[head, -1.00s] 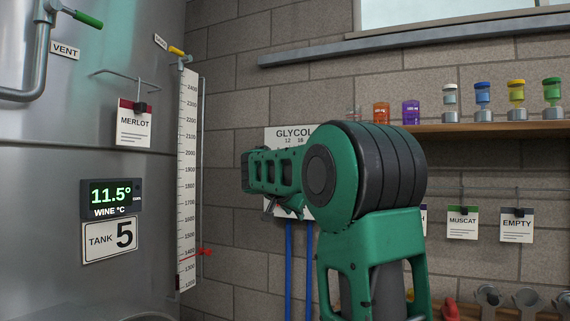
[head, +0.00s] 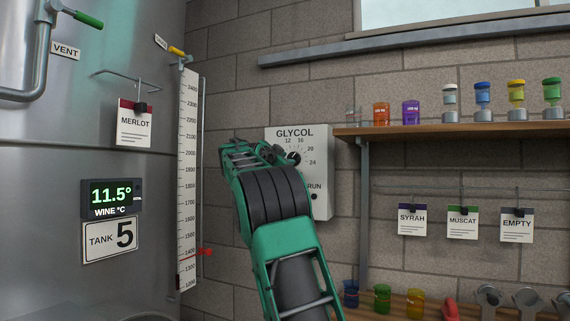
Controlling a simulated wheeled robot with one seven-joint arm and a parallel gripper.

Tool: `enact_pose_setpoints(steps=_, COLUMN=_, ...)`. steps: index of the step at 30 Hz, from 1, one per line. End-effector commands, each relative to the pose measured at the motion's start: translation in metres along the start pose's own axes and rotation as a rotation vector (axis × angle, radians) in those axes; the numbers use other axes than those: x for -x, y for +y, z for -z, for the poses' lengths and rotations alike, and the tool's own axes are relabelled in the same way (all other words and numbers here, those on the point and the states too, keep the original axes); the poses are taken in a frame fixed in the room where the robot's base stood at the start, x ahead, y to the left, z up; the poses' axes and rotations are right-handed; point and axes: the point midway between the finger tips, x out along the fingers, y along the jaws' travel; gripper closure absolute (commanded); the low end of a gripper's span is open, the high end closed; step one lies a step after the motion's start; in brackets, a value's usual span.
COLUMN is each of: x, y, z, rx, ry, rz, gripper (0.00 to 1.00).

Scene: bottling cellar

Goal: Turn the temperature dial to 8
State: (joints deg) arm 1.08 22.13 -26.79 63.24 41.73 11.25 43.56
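The temperature dial (head: 294,157) is a dark knob on the white GLYCOL panel (head: 323,199) on the brick wall. The numbers 12, 16, 20 and 24 show around its upper and right side. Its left and lower parts are hidden behind my green and black arm, so I cannot read the 8 or the pointer. My gripper (head: 268,152) is at the end of the arm, in front of the panel's left side and close to the dial in the picture. Its fingers are too small and covered to tell whether they are open or touch the knob.
A steel tank with an 11.5° display (head: 111,198) and a level scale (head: 187,180) stands left. A dark RUN knob (head: 315,197) is low on the panel. A wooden shelf (head: 450,130) with jars and hanging tags is on the right.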

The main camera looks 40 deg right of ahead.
Motion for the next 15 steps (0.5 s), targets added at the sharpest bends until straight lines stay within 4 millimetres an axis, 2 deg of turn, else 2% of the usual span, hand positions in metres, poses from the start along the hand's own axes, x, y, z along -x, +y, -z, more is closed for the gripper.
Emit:
enact_pose_setpoints(steps=1, x=-0.009, y=0.001, z=0.000, rx=0.001, ry=0.002, rz=-0.001, gripper=0.72)
enact_pose_setpoints(steps=6, x=-0.026, y=0.000, z=0.000, rx=0.001, ry=0.001, rz=-0.001, gripper=0.72)
enact_pose_setpoints(steps=15, x=-0.033, y=0.000, z=0.000, rx=0.001, ry=-0.002, rz=0.000, gripper=0.72)
